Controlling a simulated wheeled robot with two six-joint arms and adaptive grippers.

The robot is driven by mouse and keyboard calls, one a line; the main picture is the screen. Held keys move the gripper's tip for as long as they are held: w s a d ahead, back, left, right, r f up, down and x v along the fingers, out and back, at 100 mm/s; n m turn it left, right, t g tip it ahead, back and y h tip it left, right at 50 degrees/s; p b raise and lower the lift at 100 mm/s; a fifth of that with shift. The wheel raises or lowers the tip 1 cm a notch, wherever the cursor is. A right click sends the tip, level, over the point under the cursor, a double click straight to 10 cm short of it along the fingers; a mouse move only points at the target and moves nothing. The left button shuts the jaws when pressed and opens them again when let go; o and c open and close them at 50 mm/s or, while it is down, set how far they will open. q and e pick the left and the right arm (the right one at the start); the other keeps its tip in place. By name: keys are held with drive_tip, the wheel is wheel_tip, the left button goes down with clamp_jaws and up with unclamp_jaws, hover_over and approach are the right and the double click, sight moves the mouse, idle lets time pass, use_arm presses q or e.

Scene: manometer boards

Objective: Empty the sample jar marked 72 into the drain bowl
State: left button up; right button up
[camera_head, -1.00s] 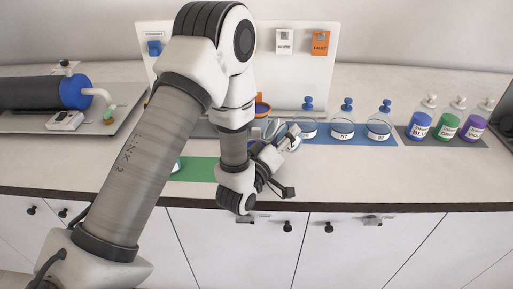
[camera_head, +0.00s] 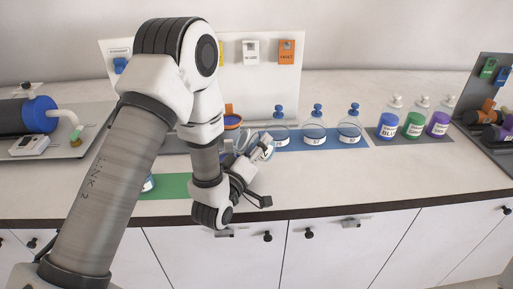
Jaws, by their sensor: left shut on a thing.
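My left gripper (camera_head: 260,150) is at the left part of the blue mat (camera_head: 378,143). It is shut on what looks like a clear glass jar, mostly hidden by the gripper and arm; I cannot read a 72 on it. Three clear jars with blue stoppers stand upright in a row on the mat: one just behind the gripper (camera_head: 280,121), a middle one (camera_head: 313,127) and a right one (camera_head: 349,127). Their labels are small; the middle one seems to read 57. My right gripper is not in view.
Blue, green and purple labelled bottles (camera_head: 413,124) stand on a grey mat to the right. A green mat (camera_head: 172,187) lies at the front left, partly behind my arm. A white board (camera_head: 320,60) stands behind. The counter front (camera_head: 370,180) is clear.

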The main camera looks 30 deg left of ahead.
use_arm(q)
drive_tip(key=shift+a+r+n+t+y+b, duration=0.15)
drive_tip(key=shift+r+n+t+b, duration=0.25)
drive_tip(key=shift+n+b, duration=0.75)
drive_tip(key=shift+d+r+n+t+y+b, duration=0.15)
drive_tip(key=shift+n+t+b, duration=0.5)
drive_tip(key=shift+b, duration=0.85)
idle(5.3)
